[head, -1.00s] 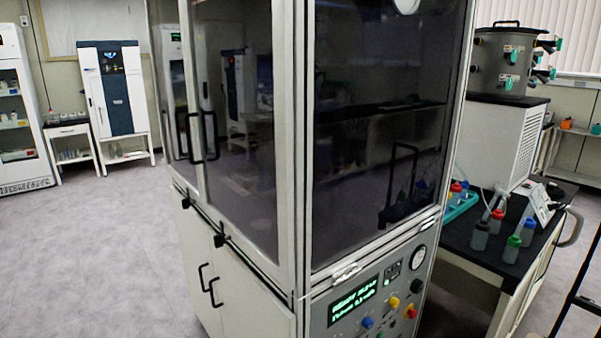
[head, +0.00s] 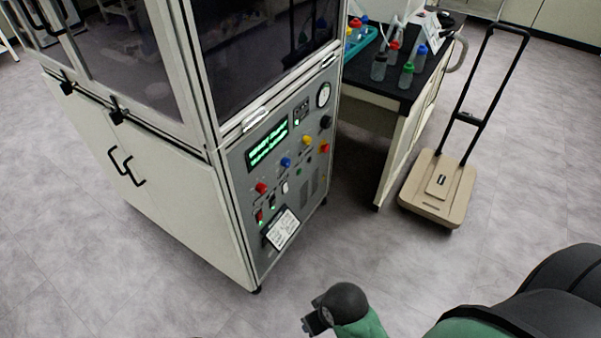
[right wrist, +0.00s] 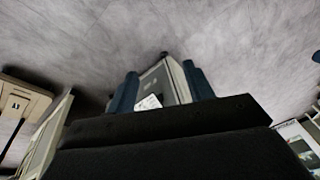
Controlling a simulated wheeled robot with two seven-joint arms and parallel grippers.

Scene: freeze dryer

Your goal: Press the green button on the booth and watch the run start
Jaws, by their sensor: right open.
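The booth (head: 160,190) stands left of centre in the head view, with a grey control panel (head: 312,165) on its lower front. The panel has a lit green display (head: 268,144), a red knob (head: 261,188), a blue knob (head: 286,162), a yellow knob (head: 307,140) and a red-on-yellow button (head: 324,147). Small green lights show by the lower switches; I cannot clearly make out a green button. In the right wrist view my right gripper (right wrist: 160,72) is open and empty, with the booth visible beyond its fingers. My right arm is apart from the panel. My left gripper is out of view.
A black-topped bench (head: 398,97) with several capped bottles stands right of the booth. A white card (head: 283,228) is on the lower panel. Floor before the booth is clear.

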